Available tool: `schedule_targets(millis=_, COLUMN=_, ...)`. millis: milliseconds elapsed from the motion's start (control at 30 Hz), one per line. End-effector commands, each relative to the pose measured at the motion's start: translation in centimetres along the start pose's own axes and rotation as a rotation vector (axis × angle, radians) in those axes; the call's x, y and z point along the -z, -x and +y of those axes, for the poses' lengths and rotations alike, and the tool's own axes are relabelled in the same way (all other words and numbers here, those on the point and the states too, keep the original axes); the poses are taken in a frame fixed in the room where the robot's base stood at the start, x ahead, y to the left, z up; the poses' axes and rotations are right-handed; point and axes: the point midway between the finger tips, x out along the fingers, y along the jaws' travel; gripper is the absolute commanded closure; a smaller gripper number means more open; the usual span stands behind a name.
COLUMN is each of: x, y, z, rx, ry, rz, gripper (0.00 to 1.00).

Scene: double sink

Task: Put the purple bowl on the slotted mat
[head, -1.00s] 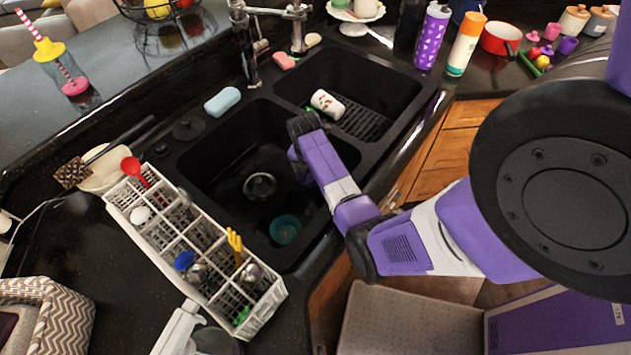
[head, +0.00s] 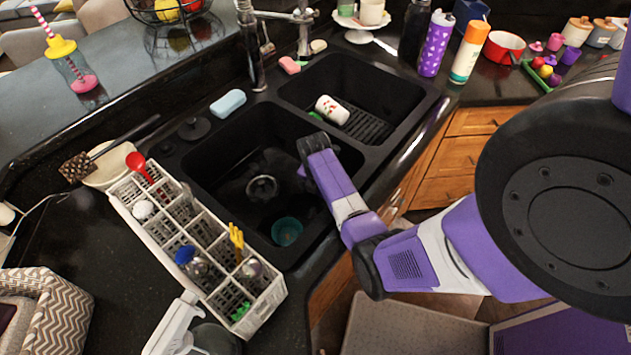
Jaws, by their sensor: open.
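The slotted mat (head: 371,128) is a dark ribbed rack in the right-hand sink basin. A white patterned cup (head: 332,109) lies on its side at the mat's left part. I cannot make out a purple bowl. A teal bowl (head: 287,231) sits in the near corner of the left basin. My purple and white arm reaches over the left basin, and its wrist is near the divider. My gripper is hidden behind the wrist. A small purple patch shows at the wrist's left; I cannot tell what it belongs to.
A white cutlery rack (head: 190,235) with utensils stands left of the sink. The faucet (head: 250,45) rises behind the basins, with a blue sponge (head: 228,103) nearby. A purple bottle (head: 436,45) and an orange-capped bottle (head: 470,52) stand at the right. The mat's right part is clear.

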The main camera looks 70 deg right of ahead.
Motion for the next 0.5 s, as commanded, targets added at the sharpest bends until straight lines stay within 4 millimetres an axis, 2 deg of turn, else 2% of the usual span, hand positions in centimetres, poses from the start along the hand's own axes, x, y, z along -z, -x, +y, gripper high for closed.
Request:
schedule_targets(millis=33, x=0.19, y=-0.52, z=-0.65, rx=0.012, ry=-0.001, rz=0.004, gripper=0.03)
schedule_targets(millis=500, x=0.02, y=-0.14, z=-0.51, rx=0.008, ry=0.004, rz=0.007, gripper=0.03)
